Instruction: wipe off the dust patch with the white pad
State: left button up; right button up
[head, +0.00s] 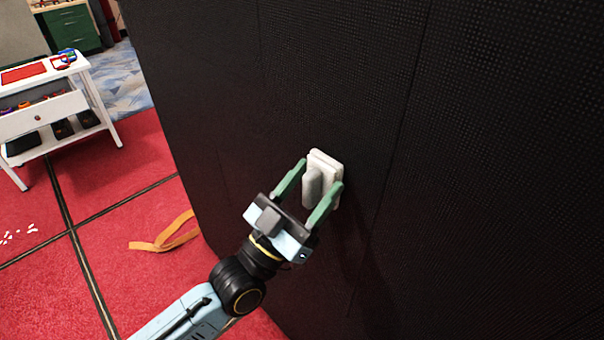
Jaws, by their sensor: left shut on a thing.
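The white pad (326,161) is a small block with a grey handle (312,185) on its near side. My left gripper (318,180) has its green fingers on either side of the pad's handle and is shut on it. The pad is at the black video wall (480,150), with its flat face toward the panel; I cannot tell whether it touches. I cannot make out a dust patch on the dark surface; the pad and gripper hide part of it. My right gripper is not in view.
A white cart (45,112) with tools and a red tray stands at the left. An orange strap (165,238) lies on the red floor (125,215), and small white bits (18,236) lie at the far left. The panel around the pad is clear.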

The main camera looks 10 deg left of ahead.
pick_arm(q)
jog(key=shift+s+d, duration=0.55)
jog(key=shift+d, duration=0.2)
jog(key=shift+p, duration=0.4)
jog(key=shift+w+a+b, duration=0.25)
jog(key=shift+w+a, duration=0.6)
jog(key=shift+a, duration=0.25)
jog(key=shift+w+a+b, duration=0.25)
jog(key=shift+w+a, duration=0.55)
jog(key=shift+a, duration=0.3)
jog(key=shift+w+a+b, duration=0.25)
jog(key=shift+w+a, duration=0.6)
jog(key=shift+a, duration=0.25)
jog(key=shift+w+a+b, duration=0.6)
jog(key=shift+w+a, duration=0.65)
jog(key=shift+a, duration=0.25)
jog(key=shift+s+a+p, duration=0.25)
jog(key=shift+s+p, duration=0.05)
jog(key=shift+p, duration=0.05)
jog(key=shift+s+a+p, duration=0.4)
jog(key=shift+s+a, duration=0.35)
jog(key=shift+s, duration=0.25)
jog(key=shift+s+a+p, duration=0.4)
jog(key=shift+s+a, duration=0.35)
jog(key=shift+s, duration=0.25)
